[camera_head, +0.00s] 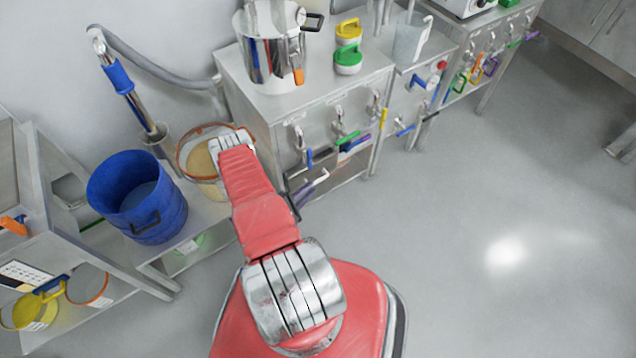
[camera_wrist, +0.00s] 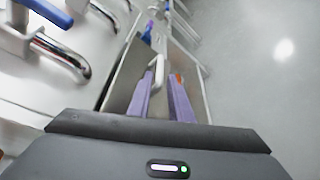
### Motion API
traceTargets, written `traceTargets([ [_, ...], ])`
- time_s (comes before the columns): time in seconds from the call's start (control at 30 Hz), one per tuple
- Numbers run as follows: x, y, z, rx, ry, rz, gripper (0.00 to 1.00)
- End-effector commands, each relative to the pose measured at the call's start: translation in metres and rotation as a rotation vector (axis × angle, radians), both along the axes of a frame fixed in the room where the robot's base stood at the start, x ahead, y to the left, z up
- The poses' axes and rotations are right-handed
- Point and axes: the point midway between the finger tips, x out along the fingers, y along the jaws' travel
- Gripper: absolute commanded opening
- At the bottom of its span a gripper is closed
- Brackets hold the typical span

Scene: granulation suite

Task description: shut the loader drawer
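My gripper (camera_head: 312,188) is low beside the front of the steel cabinet (camera_head: 290,106), partly hidden by my red arm. In the wrist view its two purple fingers (camera_wrist: 160,92) stand apart. A pale, handle-like piece (camera_wrist: 158,72) shows between and beyond them; I cannot tell if they touch it. Beyond and around the fingers is a metal-rimmed, box-like frame (camera_wrist: 206,99) next to the cabinet front. It may be the loader drawer, but I cannot tell for sure. How far any drawer stands out is not clear.
A steel pot (camera_head: 268,62) stands on top. A blue bucket (camera_head: 120,190) and a round sieve (camera_head: 190,160) are to the left. The floor (camera_head: 500,200) at right is clear.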

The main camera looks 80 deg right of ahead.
Motion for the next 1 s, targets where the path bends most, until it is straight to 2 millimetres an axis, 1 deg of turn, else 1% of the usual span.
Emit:
traceTargets([
  [0.3, -0.017, -0.037, -0.009, -0.001, -0.001, -0.003, 0.19],
  [0.5, -0.024, -0.056, -0.013, 0.000, 0.000, -0.002, 0.19],
  [0.67, -0.025, -0.061, -0.015, -0.001, -0.001, -0.001, 0.19],
  [0.9, -0.025, -0.061, -0.015, 0.000, 0.000, 0.000, 0.19],
  [1.0, -0.026, -0.061, -0.014, 0.000, 0.000, 0.000, 0.12],
])
